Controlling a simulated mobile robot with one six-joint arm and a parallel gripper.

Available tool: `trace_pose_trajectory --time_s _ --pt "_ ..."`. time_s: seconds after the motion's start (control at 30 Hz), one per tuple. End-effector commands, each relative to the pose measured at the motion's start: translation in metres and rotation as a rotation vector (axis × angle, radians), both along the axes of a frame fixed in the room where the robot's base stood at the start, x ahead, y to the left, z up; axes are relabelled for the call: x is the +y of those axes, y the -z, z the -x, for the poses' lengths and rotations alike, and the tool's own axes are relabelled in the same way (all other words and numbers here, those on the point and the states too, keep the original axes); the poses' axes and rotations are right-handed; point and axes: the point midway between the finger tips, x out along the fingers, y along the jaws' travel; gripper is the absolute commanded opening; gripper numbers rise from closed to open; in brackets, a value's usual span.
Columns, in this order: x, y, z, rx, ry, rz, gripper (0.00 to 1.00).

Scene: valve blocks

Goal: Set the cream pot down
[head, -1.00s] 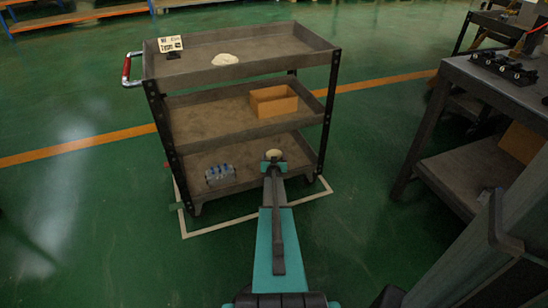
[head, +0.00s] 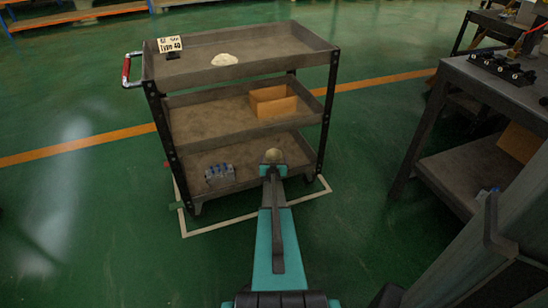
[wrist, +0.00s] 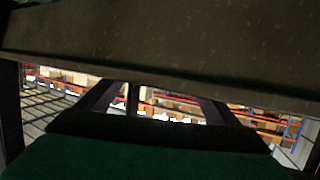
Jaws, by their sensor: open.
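The cream pot (head: 273,154) is a small, rounded, pale thing at the lowest shelf (head: 240,183) of the grey cart, right of its middle. My gripper (head: 273,164) reaches in over that shelf's front edge, with its teal end right at the pot. The jaws are open. The pot's lower part is hidden by the gripper, so I cannot tell whether it rests on the shelf or touches a finger. In the wrist view, dark gripper parts (wrist: 160,128) show below a broad grey-brown panel; I cannot make out the pot there.
A grey-and-blue valve block (head: 219,173) stands left on the lowest shelf. The middle shelf (head: 205,125) above holds an open tan box (head: 273,102). A cream lump (head: 224,59) and a sign (head: 170,45) are on top. A workbench (head: 500,85) stands at right.

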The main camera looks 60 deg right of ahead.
Motion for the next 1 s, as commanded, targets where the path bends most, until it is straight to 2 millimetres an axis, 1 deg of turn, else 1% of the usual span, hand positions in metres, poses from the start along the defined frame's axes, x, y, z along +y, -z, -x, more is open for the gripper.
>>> trace_pose_trajectory --time_s 0.03,0.7,0.83,1.0 --pt "0.007 -0.004 0.004 0.001 0.0 -0.001 0.86" --pt "0.065 -0.024 0.038 0.001 0.0 -0.002 0.86" --pt "0.073 -0.026 0.043 0.001 0.0 -0.001 0.86" --pt "0.078 -0.028 0.046 0.0 0.0 0.0 0.86"
